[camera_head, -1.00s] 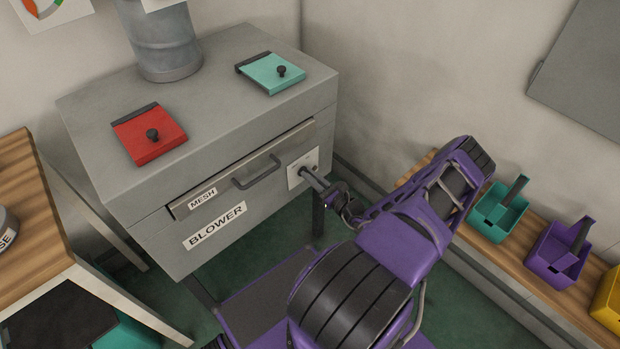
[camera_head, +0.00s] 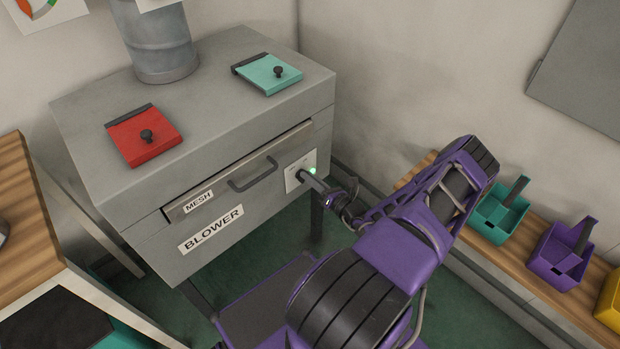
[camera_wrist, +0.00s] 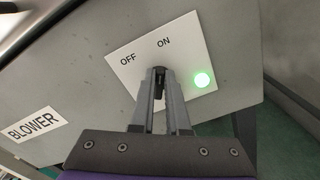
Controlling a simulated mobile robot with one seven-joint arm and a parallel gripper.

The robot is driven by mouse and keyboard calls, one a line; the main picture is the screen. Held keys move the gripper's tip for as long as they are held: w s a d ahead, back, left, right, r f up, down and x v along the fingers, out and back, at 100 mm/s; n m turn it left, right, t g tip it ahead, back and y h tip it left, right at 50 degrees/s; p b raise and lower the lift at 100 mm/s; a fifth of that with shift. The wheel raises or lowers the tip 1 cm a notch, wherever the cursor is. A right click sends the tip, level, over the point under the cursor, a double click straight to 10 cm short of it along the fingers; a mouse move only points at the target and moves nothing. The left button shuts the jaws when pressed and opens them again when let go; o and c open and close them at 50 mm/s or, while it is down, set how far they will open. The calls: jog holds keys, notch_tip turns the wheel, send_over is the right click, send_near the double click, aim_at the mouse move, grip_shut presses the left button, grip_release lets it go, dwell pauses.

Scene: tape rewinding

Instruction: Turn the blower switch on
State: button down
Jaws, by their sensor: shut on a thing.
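The grey blower box (camera_head: 230,190) carries a BLOWER label (camera_head: 211,229) on its front. A white switch plate (camera_head: 293,165) is at the right end of that front. In the wrist view the plate (camera_wrist: 190,35) reads OFF and ON, and a round green light (camera_wrist: 202,80) glows at its right. My gripper (camera_wrist: 159,76) is shut on the dark switch knob (camera_wrist: 159,70), below the ON text and mostly hidden between the fingers. In the head view my gripper (camera_head: 305,176) reaches the plate from the right.
A mesh drawer with a dark handle (camera_head: 254,175) is left of the plate. A red lid (camera_head: 143,138) and a teal lid (camera_head: 268,74) are on top. Teal (camera_head: 498,212) and purple (camera_head: 561,257) bins stand on a wooden shelf at right. A wooden bench (camera_head: 35,230) is at left.

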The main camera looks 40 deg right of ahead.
jog(key=shift+f, duration=0.1)
jog(key=c, duration=0.9)
grip_release()
jog(key=shift+s, duration=0.1)
jog(key=s+d, duration=0.1)
jog(key=s, duration=1.6)
jog(key=shift+d+p, duration=0.15)
jog(key=shift+p, duration=0.25)
jog(key=shift+s, duration=0.1)
